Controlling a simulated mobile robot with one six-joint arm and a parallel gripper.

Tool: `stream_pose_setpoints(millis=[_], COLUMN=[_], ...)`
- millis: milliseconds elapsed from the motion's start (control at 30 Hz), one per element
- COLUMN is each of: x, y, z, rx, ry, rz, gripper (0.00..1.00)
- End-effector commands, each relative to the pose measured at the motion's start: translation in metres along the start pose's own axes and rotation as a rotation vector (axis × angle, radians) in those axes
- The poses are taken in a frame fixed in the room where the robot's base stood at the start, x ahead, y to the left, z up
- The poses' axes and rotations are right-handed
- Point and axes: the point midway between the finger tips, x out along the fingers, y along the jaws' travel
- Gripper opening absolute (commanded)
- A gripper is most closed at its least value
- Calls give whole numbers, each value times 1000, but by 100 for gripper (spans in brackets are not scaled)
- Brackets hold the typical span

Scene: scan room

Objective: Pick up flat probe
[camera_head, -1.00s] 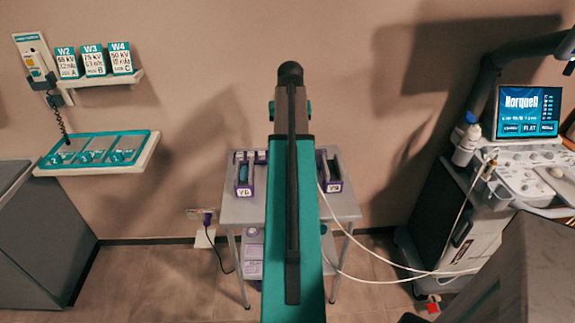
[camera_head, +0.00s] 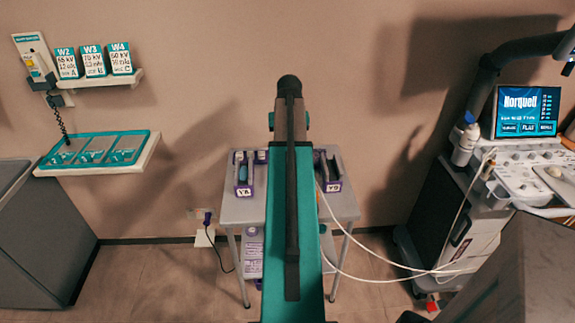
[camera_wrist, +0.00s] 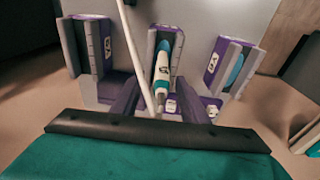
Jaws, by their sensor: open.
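Three purple-and-grey probe holders stand on a small grey cart (camera_head: 240,212). In the wrist view, the middle holder (camera_wrist: 177,36) has a white probe with blue parts (camera_wrist: 163,66) in it. The right holder (camera_wrist: 211,62) has a teal-blue piece (camera_wrist: 234,70) in it. The left holder (camera_wrist: 83,45) shows no clear probe. I cannot tell from shape which one is the flat probe. My gripper (camera_wrist: 157,95) is open, its dark fingers on either side of the middle probe's near end; contact cannot be told. In the head view my arm hides the gripper and the middle holder.
A white cable (camera_head: 385,262) runs from the cart to the ultrasound machine (camera_head: 520,165) on the right, whose screen reads FLAT. Another pale cable (camera_wrist: 138,50) crosses close beside the middle probe. A wall shelf and teal tray (camera_head: 150,150) are on the left.

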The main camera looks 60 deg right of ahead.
Motion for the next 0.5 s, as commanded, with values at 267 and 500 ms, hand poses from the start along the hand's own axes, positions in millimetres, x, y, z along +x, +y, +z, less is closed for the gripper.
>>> stream_pose_setpoints(millis=[267,500], x=[25,38], y=[-2,-3], z=[-1,-1], rx=[0,-1], ry=[-2,0], rz=[0,0], gripper=[40,40])
